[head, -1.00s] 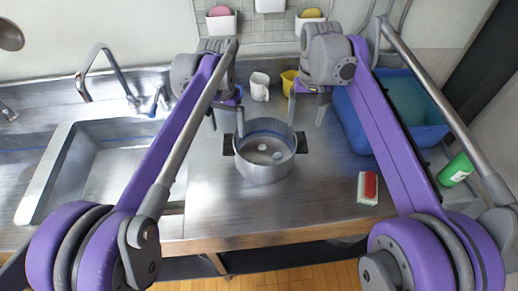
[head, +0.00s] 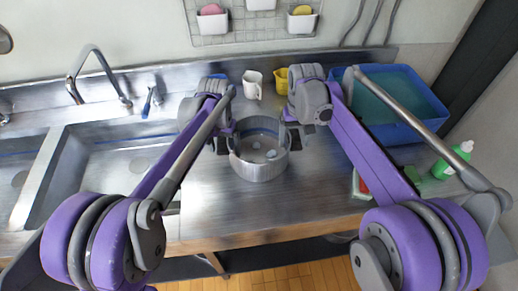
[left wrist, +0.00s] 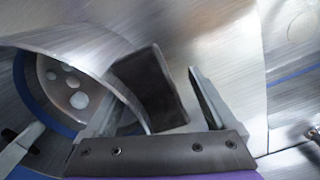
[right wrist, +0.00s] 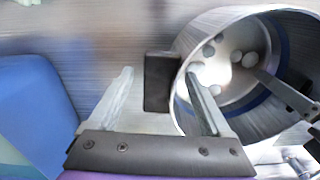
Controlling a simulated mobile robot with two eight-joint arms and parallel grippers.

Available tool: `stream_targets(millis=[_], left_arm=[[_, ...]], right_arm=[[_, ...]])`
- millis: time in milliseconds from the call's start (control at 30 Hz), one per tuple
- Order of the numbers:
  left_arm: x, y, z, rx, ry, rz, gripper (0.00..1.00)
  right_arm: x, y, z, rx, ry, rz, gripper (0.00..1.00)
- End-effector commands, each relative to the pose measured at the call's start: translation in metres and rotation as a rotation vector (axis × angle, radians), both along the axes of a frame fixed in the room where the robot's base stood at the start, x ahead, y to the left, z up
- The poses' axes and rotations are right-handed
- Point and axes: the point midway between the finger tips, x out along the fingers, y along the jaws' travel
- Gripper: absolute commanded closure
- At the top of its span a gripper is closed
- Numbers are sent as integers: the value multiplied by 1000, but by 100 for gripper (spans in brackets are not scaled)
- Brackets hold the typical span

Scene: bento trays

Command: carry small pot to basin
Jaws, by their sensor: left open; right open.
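The small pot (head: 258,170) is a grey metal pot with several pale round spots inside, upright on the steel counter. My left gripper (head: 221,143) is open at its left side; in the left wrist view the dark block handle (left wrist: 152,85) lies between the open fingers (left wrist: 160,95). My right gripper (head: 302,135) is open at its right side; in the right wrist view the other dark handle (right wrist: 161,82) lies between the fingers (right wrist: 160,95), nearer the pot-side one. Contact is unclear. A steel sink basin (head: 55,165) is at left, and a blue tub (head: 437,117) at right.
A white cup (head: 252,84) and a yellow cup (head: 281,80) stand behind the pot. A red-and-white sponge (head: 359,187) and a green bottle (head: 450,162) are at right. A tap (head: 90,65) rises behind the sink. The counter in front of the pot is clear.

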Motion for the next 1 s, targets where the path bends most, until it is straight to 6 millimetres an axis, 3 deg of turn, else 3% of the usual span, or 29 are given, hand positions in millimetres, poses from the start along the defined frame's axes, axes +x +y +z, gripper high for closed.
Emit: stream_targets(millis=[367, 800, 867, 1000], left_arm=[[0, 0, -5, 0, 0, 0, 10], [0, 0, -4, 0, 0, 0, 89], [0, 0, -4, 0, 0, -1, 100], [0, 0, -4, 0, 0, -1, 100]], right_arm=[[0, 0, -4, 0, 0, 0, 18], [0, 0, -4, 0, 0, 0, 97], [0, 0, -4, 0, 0, 0, 100], [0, 0, -4, 0, 0, 0, 100]])
